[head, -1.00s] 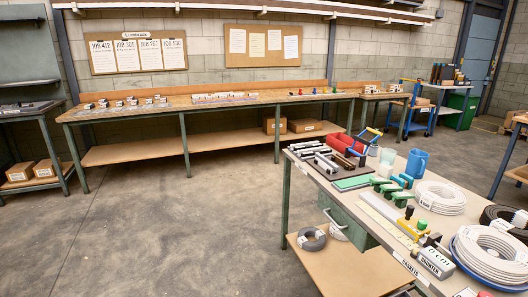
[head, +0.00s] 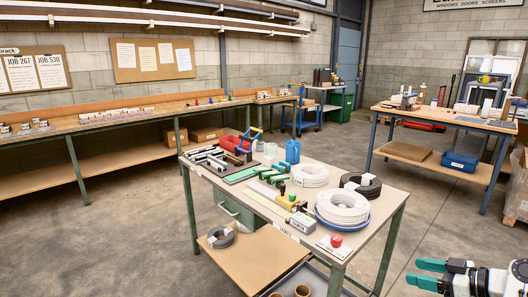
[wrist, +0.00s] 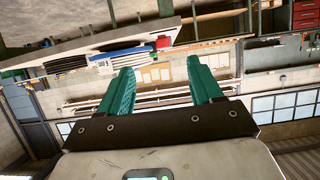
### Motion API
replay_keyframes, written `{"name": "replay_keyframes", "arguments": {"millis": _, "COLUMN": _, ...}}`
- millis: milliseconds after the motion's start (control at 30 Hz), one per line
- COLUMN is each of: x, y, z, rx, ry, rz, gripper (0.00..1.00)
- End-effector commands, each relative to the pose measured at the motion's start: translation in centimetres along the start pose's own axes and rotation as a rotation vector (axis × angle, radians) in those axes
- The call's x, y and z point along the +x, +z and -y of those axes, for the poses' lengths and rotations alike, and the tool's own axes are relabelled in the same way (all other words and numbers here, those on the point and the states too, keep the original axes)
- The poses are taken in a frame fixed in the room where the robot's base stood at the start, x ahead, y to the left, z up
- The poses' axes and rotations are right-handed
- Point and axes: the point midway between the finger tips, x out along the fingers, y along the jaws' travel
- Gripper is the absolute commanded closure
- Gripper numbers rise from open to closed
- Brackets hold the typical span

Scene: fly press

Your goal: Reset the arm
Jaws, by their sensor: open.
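My gripper (head: 428,274) shows at the lower right of the head view, with two green fingers apart and nothing between them. It also fills the lower middle of the wrist view (wrist: 158,88), open and empty, with the room appearing upside down behind it. In the head view it is in the air to the right of the workbench (head: 377,234), apart from it. Part of my arm is cut off by the right edge.
The workbench carries white coils (head: 342,205), a black coil (head: 360,186), a blue jug (head: 292,151), a red bin (head: 231,143) and a red button (head: 336,241). Another table (head: 480,174) stands at the back right. Floor between the tables is clear.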

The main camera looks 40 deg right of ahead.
Motion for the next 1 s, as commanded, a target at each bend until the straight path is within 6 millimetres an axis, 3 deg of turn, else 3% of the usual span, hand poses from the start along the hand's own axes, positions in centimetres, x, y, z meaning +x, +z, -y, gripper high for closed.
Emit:
{"name": "replay_keyframes", "arguments": {"millis": 333, "x": 3.8, "y": 1.7, "z": 4.6, "rx": 0.072, "ry": -0.068, "rz": 0.131, "gripper": 0.35}}
{"name": "replay_keyframes", "arguments": {"millis": 567, "x": 6.9, "y": 3.9, "z": 10.3, "rx": 0.141, "ry": -0.123, "rz": 0.297, "gripper": 0.35}}
{"name": "replay_keyframes", "arguments": {"millis": 667, "x": 8.1, "y": 5.3, "z": 14.1, "rx": 0.172, "ry": -0.147, "rz": 0.406, "gripper": 0.35}}
{"name": "replay_keyframes", "arguments": {"millis": 800, "x": 8.8, "y": 7.8, "z": 21.3, "rx": 0.202, "ry": -0.161, "rz": 0.615, "gripper": 0.35}}
{"name": "replay_keyframes", "arguments": {"millis": 1000, "x": 5.8, "y": 10.7, "z": 30.8, "rx": 0.173, "ry": -0.087, "rz": 0.908, "gripper": 0.35}}
